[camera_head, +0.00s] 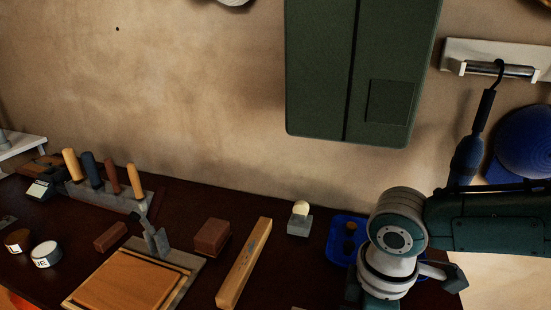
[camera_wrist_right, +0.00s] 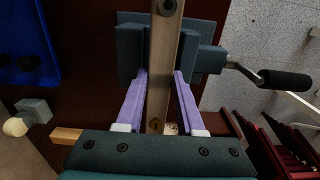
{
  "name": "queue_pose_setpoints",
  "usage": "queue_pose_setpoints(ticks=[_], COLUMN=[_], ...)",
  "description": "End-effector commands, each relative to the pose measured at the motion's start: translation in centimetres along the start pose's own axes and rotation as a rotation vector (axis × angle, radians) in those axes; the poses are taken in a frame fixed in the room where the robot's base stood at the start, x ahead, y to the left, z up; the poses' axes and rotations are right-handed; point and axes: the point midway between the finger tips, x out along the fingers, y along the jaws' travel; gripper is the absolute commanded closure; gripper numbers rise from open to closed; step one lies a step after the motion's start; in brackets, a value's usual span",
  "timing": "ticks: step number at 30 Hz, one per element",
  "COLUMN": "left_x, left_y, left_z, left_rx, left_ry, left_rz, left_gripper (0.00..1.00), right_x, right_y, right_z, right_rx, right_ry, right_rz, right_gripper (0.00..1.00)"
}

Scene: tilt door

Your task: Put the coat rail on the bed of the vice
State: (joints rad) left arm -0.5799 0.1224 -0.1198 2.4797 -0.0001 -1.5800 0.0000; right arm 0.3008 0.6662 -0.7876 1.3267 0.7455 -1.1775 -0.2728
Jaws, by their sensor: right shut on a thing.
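In the right wrist view a long grey-brown bar, which I take to be the coat rail (camera_wrist_right: 163,75), runs from between my fingers to the top edge, with a round bolt-like spot near its top. My right gripper (camera_wrist_right: 159,78), with purple finger pads, is shut on it. The blue-grey vice (camera_wrist_right: 131,45) lies beyond the fingers, with blocks on both sides of the bar and a black-gripped handle at right. I cannot tell whether the bar touches the bed. My left gripper is not in view.
On the dark bench (camera_head: 180,255) are a blue tray (camera_head: 337,253), a grey block with a cream knob (camera_head: 299,226), a wooden bar (camera_head: 243,267), a brown block (camera_head: 211,238), a cutting board (camera_head: 130,283) and a tool rack (camera_head: 120,200). A green cabinet (camera_head: 325,75) hangs above.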

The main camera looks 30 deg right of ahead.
Motion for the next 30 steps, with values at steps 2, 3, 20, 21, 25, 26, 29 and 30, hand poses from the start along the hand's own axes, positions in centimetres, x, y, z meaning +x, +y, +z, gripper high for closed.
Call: queue_pose_setpoints(ticks=[2,3,20,21,25,26,29,30], left_x=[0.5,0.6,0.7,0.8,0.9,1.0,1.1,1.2], left_y=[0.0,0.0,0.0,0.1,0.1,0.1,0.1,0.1], left_z=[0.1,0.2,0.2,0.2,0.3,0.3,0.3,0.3], left_rx=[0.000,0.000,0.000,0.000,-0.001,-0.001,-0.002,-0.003], left_ry=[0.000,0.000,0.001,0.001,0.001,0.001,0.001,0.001], left_rz=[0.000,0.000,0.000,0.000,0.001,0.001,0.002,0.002], left_gripper=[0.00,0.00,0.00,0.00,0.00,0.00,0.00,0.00], right_x=[0.7,0.8,1.1,1.2,1.5,1.6,1.8,1.9], right_y=[-0.1,-0.1,-0.2,-0.2,-0.2,-0.2,-0.2,-0.2], right_z=[0.1,0.1,0.1,0.1,0.1,0.1,0.1,0.1], right_rx=[0.001,0.001,0.001,0.001,0.001,0.001,0.001,0.000], right_ry=[0.000,0.000,0.001,0.001,0.001,0.001,0.001,0.000], right_rz=[0.000,0.000,0.000,0.000,0.000,0.000,0.001,0.001], right_gripper=[1.00,1.00,1.00,1.00,1.00,1.00,1.00,1.00])
